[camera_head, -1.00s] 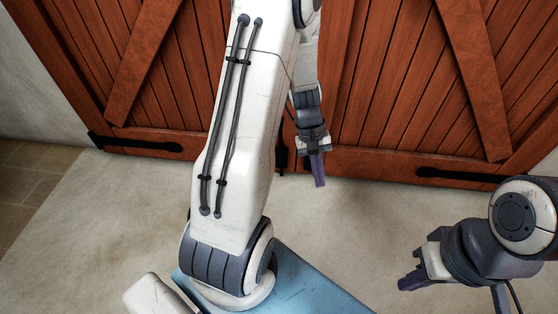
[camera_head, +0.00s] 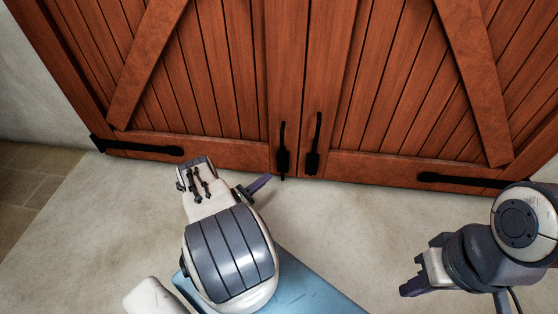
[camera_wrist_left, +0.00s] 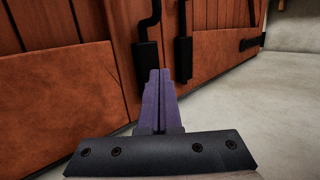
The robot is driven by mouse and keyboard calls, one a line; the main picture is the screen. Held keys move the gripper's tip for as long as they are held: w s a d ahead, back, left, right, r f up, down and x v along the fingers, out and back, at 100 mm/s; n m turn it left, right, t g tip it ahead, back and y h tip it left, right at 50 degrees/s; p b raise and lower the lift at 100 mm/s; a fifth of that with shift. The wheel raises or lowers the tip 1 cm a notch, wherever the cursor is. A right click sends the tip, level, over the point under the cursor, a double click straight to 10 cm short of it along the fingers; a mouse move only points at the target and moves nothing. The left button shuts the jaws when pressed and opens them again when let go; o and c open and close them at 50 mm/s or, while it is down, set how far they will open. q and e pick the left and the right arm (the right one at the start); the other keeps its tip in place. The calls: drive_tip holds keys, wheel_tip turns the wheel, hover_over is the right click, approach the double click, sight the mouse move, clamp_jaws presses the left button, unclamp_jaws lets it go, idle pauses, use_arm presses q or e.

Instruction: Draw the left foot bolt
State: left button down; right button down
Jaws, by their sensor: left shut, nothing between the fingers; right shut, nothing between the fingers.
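The left foot bolt (camera_head: 283,160) is a black upright bolt with a thin rod handle, low on the left leaf of a red-brown double door. It also shows in the left wrist view (camera_wrist_left: 147,58). A similar right bolt (camera_head: 313,160) stands beside it on the other leaf. My left gripper (camera_head: 266,179) has purple fingers, shut and empty, low and just left of the left bolt's foot; I cannot tell whether they touch. In the left wrist view its fingertips (camera_wrist_left: 160,73) lie in front of the bolts' lower ends. My right gripper (camera_head: 405,289) is shut and empty at lower right.
The door (camera_head: 230,80) fills the back, with black strap hinges at its left (camera_head: 140,146) and right (camera_head: 460,180) lower corners. The pale floor (camera_head: 350,220) before it is clear. A pale wall (camera_head: 35,90) stands at left.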

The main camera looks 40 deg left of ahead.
use_arm(q)
drive_tip(key=shift+s+a+f+n+y, duration=0.15)
drive_tip(key=shift+s+a+n+y, duration=0.05)
drive_tip(key=shift+s+n+y, duration=0.1)
drive_tip(key=shift+w, duration=0.1)
drive_tip(key=w+b, duration=0.1)
drive_tip(key=w, duration=0.2)
drive_tip(key=w+d+r+b, duration=0.1)
drive_tip(key=w, duration=0.2)
drive_tip(key=w+b, duration=0.1)
drive_tip(key=w, duration=0.3)
drive_tip(key=shift+w+d+r+b, duration=0.1)
drive_tip(key=shift+d+r+b, duration=0.1)
drive_tip(key=shift+d+b, duration=0.2)
drive_tip(key=shift+s+a+r, duration=0.15)
drive_tip(key=shift+s+r, duration=0.45)
drive_tip(key=shift+r, duration=0.35)
drive_tip(key=shift+s+a+r, duration=0.1)
drive_tip(key=shift+s+r, duration=0.5)
drive_tip(key=shift+r, duration=0.35)
